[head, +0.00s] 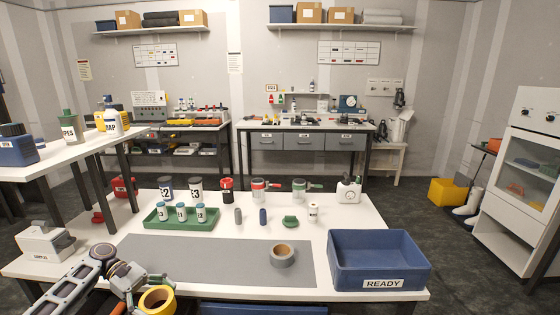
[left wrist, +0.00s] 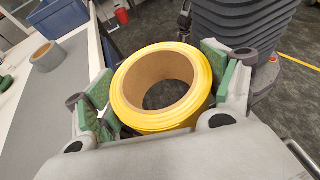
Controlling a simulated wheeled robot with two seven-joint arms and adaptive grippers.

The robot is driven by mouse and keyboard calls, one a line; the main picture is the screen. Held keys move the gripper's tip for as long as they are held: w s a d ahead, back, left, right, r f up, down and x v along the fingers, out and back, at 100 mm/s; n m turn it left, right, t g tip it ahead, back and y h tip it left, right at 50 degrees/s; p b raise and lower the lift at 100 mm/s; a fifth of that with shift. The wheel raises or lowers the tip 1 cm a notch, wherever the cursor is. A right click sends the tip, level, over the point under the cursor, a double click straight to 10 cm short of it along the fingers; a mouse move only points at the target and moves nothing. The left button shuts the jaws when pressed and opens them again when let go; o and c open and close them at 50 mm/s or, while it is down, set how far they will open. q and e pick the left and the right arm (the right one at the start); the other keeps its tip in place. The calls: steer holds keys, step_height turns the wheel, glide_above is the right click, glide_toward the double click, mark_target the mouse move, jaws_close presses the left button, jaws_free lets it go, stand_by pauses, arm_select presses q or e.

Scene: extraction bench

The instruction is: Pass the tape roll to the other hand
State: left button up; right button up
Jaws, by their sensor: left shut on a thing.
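A yellow tape roll (head: 160,289) with a brown cardboard core is in my left gripper (head: 138,288), at the near left edge of the bench. In the left wrist view the yellow roll (left wrist: 165,122) sits between the two green-padded fingers of my left gripper (left wrist: 155,85), which press on its opposite sides. The core opening faces the camera. The roll is held over the floor, just off the bench edge. My right gripper shows in neither view.
A grey tape roll (head: 282,262) lies on the grey mat (head: 210,262). A blue READY bin (head: 380,262) stands at the right. A green tray (head: 160,225) of vials, several jars and a white timer (head: 348,191) stand behind. The mat's left part is clear.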

arm_select(q)
steer(key=s+a+r+n+t, duration=0.1)
steer(key=a+r, duration=0.1)
steer(key=a, duration=0.6)
steer(key=shift+w+d+f+n+t+y, duration=0.6)
steer(key=shift+w+d+n+t, duration=0.65)
steer(key=shift+d+n+t, duration=1.15)
steer(key=shift+w+d+f+n+t+y, duration=0.6)
steer(key=shift+w+d+n+t, duration=1.05)
steer(key=shift+d, duration=1.45)
steer(key=shift+w+d+f+n+t+y, duration=0.4)
steer(key=shift+w+d+f+n+t, duration=0.4)
steer(key=shift+d+n+t, duration=1.4)
steer(key=shift+s+d+t, duration=0.1)
steer(key=shift+d+t, duration=0.35)
steer(key=shift+d, duration=0.05)
steer(key=shift+s+a+f+n+t+y, duration=0.25)
steer(key=shift+s+n+t+y, duration=0.15)
steer(key=shift+s+n+y, duration=0.3)
steer(key=shift+s+a+f+n+t+y, duration=0.15)
steer(key=shift+s+n+t+y, duration=0.25)
steer(key=shift+y, duration=0.4)
steer(key=shift+s+f+n, duration=0.1)
steer(key=shift+f+n, duration=0.05)
steer(key=shift+n, duration=0.1)
